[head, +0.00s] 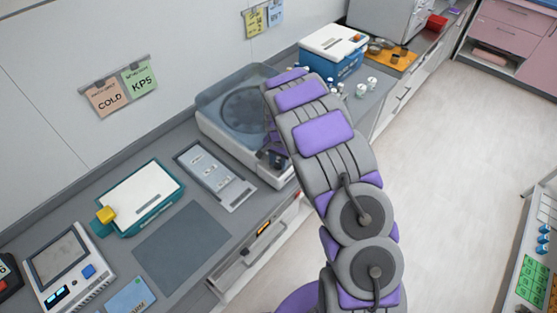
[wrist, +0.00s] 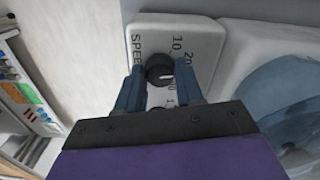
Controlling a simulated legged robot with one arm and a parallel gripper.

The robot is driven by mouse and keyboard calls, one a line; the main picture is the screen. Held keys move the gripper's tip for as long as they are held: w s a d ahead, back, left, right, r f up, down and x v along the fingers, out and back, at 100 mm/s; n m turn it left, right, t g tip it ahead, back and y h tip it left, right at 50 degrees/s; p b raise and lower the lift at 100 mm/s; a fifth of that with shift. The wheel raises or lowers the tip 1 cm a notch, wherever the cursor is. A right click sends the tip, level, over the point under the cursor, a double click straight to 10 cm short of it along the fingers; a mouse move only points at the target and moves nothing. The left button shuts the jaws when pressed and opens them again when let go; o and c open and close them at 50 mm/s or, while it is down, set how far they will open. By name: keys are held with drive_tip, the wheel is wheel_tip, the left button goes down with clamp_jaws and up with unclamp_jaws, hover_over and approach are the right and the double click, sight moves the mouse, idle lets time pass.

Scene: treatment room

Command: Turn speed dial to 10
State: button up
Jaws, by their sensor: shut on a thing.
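The speed dial (wrist: 159,66) is a dark round knob with a white pointer mark on a pale panel (wrist: 145,35) lettered SPEED, with 10, 20 and other partly covered numbers around it. The mark points to the right in the wrist view, not at the 10. My gripper (wrist: 160,76) has one blue finger on each side of the dial and is shut on it. In the head view the panel belongs to a white machine (head: 212,127) with a clear bluish lid (head: 235,92). My arm hides most of the gripper and dial there.
On the same counter are a grey panel (head: 215,175), a teal-and-white box (head: 142,197), a grey mat (head: 182,236) and a device with a screen (head: 62,262). White-capped bottles (head: 361,90) and a blue cooler (head: 336,65) stand behind. The floor to the right is clear.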

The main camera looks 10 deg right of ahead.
sight(278, 162)
drive_tip(key=n, duration=0.5)
drive_tip(key=shift+w+r+n, duration=0.1)
drive_tip(key=shift+w+n, duration=0.1)
drive_tip(key=shift+n, duration=0.1)
drive_tip(key=n, duration=0.5)
drive_tip(key=shift+p, duration=0.4)
drive_tip(key=shift+n, duration=0.3)
drive_tip(key=o, duration=1)
drive_tip(key=shift+s, duration=0.1)
wheel_tip(278, 162, up, 17)
drive_tip(key=shift+r, duration=0.1)
